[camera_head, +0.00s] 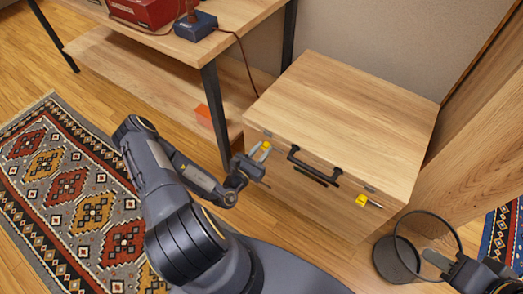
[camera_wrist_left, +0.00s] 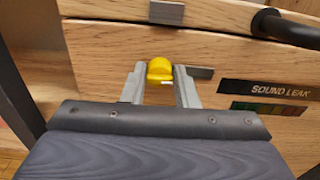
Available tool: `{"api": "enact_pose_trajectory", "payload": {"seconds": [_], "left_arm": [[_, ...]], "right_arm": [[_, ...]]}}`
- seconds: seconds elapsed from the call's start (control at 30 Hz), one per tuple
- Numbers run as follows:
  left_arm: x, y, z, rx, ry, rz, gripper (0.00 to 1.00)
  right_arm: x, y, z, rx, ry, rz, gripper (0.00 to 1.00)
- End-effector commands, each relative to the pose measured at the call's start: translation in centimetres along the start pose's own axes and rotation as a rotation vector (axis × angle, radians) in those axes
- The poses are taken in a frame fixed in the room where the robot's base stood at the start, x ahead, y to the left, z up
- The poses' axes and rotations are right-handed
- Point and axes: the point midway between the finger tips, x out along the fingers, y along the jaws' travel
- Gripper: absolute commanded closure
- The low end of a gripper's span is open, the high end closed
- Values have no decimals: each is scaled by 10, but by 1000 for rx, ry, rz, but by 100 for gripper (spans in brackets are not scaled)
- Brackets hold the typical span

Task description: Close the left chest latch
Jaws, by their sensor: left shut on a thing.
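The wooden chest (camera_head: 338,120) stands with its lid down, and a black handle (camera_head: 313,165) is on its front. The left chest latch has a yellow tab (camera_head: 265,146), which also shows in the left wrist view (camera_wrist_left: 159,70). My left gripper (camera_head: 258,158) is at this latch, its two grey fingers (camera_wrist_left: 160,82) on either side of the yellow tab and shut on it. A metal plate (camera_wrist_left: 166,12) sits above the tab on the lid edge. The right latch, also yellow (camera_head: 362,200), is clear of both grippers. My right gripper (camera_head: 437,262) is at the lower right; its jaw opening is unclear.
A wooden bench (camera_head: 243,14) with a lower shelf and black legs stands left of the chest. A dark round bin (camera_head: 396,258) is at the chest's right front. A patterned rug (camera_head: 72,187) lies on the floor at left. A wooden panel rises at right.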

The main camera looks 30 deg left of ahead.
Motion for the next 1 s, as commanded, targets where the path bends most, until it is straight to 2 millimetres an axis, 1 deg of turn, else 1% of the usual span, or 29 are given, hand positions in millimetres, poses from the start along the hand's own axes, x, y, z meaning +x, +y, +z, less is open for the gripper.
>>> {"api": "enact_pose_trajectory", "payload": {"seconds": [0.17, 0.37, 0.7, 1.0], "left_arm": [[0, 0, 1, -57, 2, 1, 96], [0, 1, 2, -189, 1, 0, 96], [-1, 2, 0, -506, 2, 2, 96], [-1, 4, -1, -792, 1, 2, 96]], "right_arm": [[-4, -2, -2, 0, 0, 0, 64], [-11, -5, -6, 0, 0, 0, 64], [-21, -10, -11, 0, 0, 0, 64], [-26, -12, -13, 0, 0, 0, 64]]}}
